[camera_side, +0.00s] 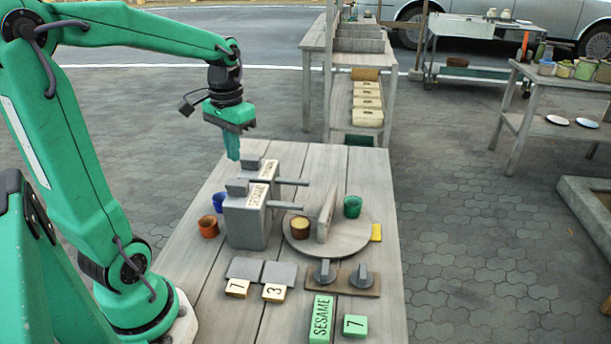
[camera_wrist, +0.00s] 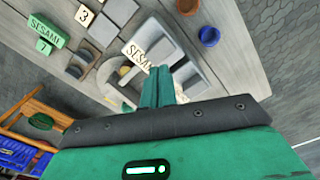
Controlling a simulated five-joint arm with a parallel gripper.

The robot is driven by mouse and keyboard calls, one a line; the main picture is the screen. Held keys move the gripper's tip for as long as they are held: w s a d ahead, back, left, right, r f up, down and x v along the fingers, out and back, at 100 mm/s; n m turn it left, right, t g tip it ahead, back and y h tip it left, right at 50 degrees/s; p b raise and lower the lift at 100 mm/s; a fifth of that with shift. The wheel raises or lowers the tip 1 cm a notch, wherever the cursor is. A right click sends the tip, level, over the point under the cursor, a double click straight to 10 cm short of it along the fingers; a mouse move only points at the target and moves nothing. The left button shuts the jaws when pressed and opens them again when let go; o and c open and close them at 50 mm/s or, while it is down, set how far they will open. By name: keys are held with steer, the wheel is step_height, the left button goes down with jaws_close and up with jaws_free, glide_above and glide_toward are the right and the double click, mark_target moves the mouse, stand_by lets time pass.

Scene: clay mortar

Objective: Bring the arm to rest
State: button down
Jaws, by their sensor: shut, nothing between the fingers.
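My gripper (camera_side: 233,147) is shut and empty. In the side view it hangs in the air above the far left of the wooden table (camera_side: 232,322), above and behind two grey boxes. The nearer grey box (camera_side: 245,222) has a SESAME label on its top and a handle pointing right. The second grey box (camera_side: 262,172) stands behind it, its label partly hidden. In the wrist view my shut fingers (camera_wrist: 167,85) point at the boxes, with a SESAME label (camera_wrist: 138,57) just beyond the tips. I see a clear gap between fingers and boxes in the side view.
A brown cup (camera_side: 208,227) and blue cup (camera_side: 219,202) stand left of the boxes. Two knobs, number tiles and a green SESAME block (camera_side: 321,318) lie in front.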

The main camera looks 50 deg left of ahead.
steer(key=shift+r, duration=0.35)
steer(key=shift+d+r, duration=0.15)
steer(key=shift+d, duration=0.3)
steer(key=s+d+r+m+t, duration=0.1)
steer(key=s+d+m+t, duration=0.2)
steer(key=d, duration=0.9)
steer(key=shift+s+d+t, duration=0.4)
steer(key=shift+s+t, duration=0.9)
steer(key=shift+s, duration=0.05)
